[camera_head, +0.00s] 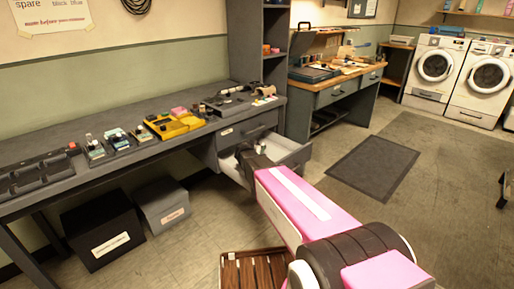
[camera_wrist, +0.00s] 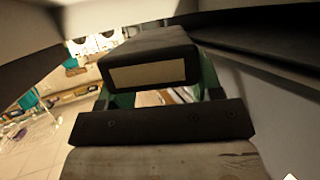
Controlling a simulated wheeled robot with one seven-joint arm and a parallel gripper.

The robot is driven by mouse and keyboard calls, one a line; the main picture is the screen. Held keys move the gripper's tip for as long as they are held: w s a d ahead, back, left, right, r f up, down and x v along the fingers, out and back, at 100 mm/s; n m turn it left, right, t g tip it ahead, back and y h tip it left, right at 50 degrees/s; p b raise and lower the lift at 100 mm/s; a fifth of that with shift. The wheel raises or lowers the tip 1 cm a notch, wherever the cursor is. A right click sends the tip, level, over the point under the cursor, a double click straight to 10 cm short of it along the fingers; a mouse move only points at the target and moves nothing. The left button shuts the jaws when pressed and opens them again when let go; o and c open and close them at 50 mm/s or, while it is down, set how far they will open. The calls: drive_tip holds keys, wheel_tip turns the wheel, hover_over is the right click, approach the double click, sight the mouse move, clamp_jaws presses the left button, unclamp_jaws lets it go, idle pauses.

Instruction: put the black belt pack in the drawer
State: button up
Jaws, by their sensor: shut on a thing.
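The drawer (camera_head: 296,157) under the right end of the long grey workbench is pulled open, its pale inside showing. My arm reaches to it, and my gripper (camera_head: 250,160) is at the drawer opening, partly hidden by my own arm. In the wrist view my gripper (camera_wrist: 160,97) is shut on the black belt pack (camera_wrist: 150,52), a dark block with a tan panel on its near end. Pale walls, seemingly the drawer's, rise close on both sides there. I cannot tell whether the pack touches the drawer's bottom. The pack cannot be made out in the head view.
A slatted wooden thing (camera_head: 250,268) lies on the floor by my arm. A dark mat (camera_head: 374,168) and open floor lie to the right.

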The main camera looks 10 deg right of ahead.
drive_tip(key=w, duration=0.2)
drive_tip(key=w+d, duration=0.1)
drive_tip(key=w, duration=0.1)
drive_tip(key=shift+w, duration=0.25)
drive_tip(key=shift+s+a+f, duration=0.1)
drive_tip(key=shift+s+f, duration=0.2)
drive_tip(key=shift+f, duration=0.2)
drive_tip(key=shift+f, duration=0.65)
drive_tip(key=o, duration=1)
